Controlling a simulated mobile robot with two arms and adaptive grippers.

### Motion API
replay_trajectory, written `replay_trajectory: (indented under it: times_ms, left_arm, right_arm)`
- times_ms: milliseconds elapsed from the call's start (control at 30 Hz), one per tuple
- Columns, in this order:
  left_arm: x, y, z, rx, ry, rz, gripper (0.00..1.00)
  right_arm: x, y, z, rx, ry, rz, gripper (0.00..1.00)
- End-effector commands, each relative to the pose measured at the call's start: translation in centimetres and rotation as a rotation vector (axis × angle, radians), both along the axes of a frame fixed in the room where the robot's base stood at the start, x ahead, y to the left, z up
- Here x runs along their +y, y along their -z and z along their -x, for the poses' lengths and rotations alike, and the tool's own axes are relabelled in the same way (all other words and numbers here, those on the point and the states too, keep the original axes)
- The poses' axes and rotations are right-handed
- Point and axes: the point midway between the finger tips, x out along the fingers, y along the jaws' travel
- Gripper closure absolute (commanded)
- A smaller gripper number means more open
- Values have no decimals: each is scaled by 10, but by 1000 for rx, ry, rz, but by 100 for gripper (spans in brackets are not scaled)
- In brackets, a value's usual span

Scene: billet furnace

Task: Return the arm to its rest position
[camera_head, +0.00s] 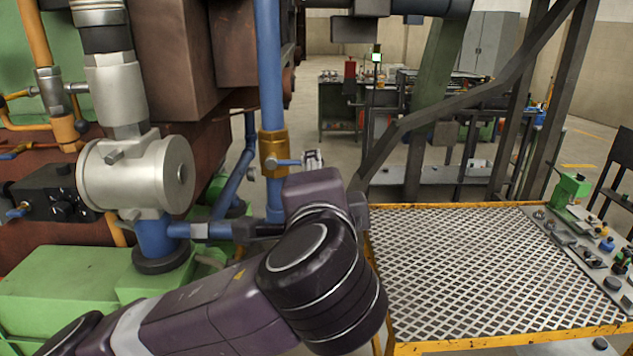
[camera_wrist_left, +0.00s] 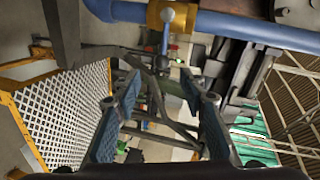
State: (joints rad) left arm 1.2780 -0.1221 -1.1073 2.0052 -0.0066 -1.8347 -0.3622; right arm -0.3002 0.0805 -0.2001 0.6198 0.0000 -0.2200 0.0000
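My left arm enters the head view from the lower left, and its wrist reaches up beside a blue vertical pipe (camera_head: 268,65). My left gripper is mostly hidden behind the wrist there. In the left wrist view my left gripper (camera_wrist_left: 162,88) is open, its two blue-padded fingers spread with nothing held between them. A brass valve (camera_head: 273,150) with a blue lever sits on the pipe, just left of and above the wrist. The valve also shows in the left wrist view (camera_wrist_left: 172,14), beyond the fingertips and apart from them. My right gripper is not in view.
A yellow-framed mesh table (camera_head: 470,265) stands close at the right, with small parts along its right edge. Green and rust-brown machinery with a grey metal fitting (camera_head: 135,175) fills the left. Dark slanted beams (camera_head: 455,85) stand behind the table. Open floor lies farther back.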

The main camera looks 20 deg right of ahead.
Motion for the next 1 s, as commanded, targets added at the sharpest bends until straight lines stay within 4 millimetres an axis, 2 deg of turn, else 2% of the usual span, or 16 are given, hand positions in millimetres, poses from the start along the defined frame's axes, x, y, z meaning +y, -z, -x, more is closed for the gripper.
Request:
replay_trajectory:
  times_ms: [200,467,567,667,767,1000]
  left_arm:
    - [4,-3,12,0,1,0,62]
    - [4,-2,12,1,0,1,62]
    - [6,5,10,27,-1,20,62]
    - [14,27,6,102,-4,77,62]
    - [27,61,1,218,-19,173,62]
    - [76,158,-1,505,-124,423,62]
  right_arm:
    - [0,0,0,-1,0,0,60]
    - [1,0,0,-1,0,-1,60]
    - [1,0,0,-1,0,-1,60]
    - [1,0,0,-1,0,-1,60]
    - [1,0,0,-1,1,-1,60]
    - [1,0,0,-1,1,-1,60]
